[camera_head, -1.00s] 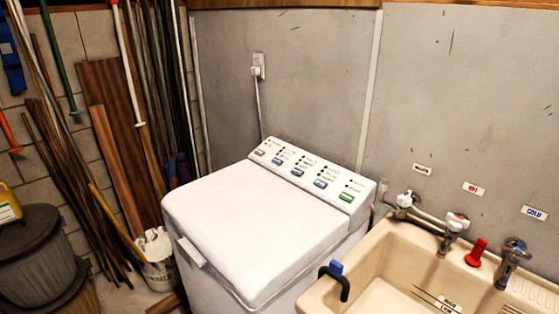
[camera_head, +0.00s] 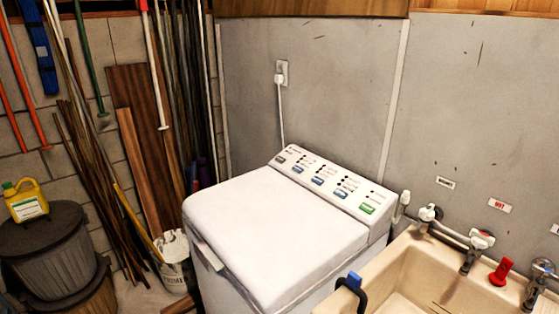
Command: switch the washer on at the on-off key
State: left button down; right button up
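The white top-loading washer (camera_head: 275,232) stands against the grey wall with its lid closed. Its sloped control panel (camera_head: 335,187) runs along the back edge. The panel carries a grey key (camera_head: 281,160) at the left end, several blue keys (camera_head: 318,181) in the middle and a green key (camera_head: 367,209) at the right end. The labels are too small to read, so I cannot tell which key is on-off. Neither of my grippers is in view.
A cream laundry sink (camera_head: 400,262) with taps (camera_head: 481,240) stands close at the washer's right. A white bucket (camera_head: 174,250), leaning timber (camera_head: 140,160) and dark bins (camera_head: 50,250) with a yellow jug (camera_head: 25,200) are at the left. A wall plug (camera_head: 280,78) is above the washer.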

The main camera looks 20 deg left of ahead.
aim_at(281, 160)
jog(key=j+z, duration=0.5)
jog(key=z, duration=0.2)
jog(key=j+z, duration=0.35)
jog(key=k+j, duration=0.1)
jog(key=j, duration=0.35)
jog(key=j+z, duration=0.15)
jog(key=j, duration=0.3)
jog(key=k+j, duration=0.15)
jog(key=j, duration=0.3)
jog(key=k+j+z, duration=0.1)
jog(key=j, duration=0.35)
jog(key=k+j+z, duration=0.1)
jog(key=j, duration=0.35)
jog(key=k+j, duration=0.15)
jog(key=j, duration=0.3)
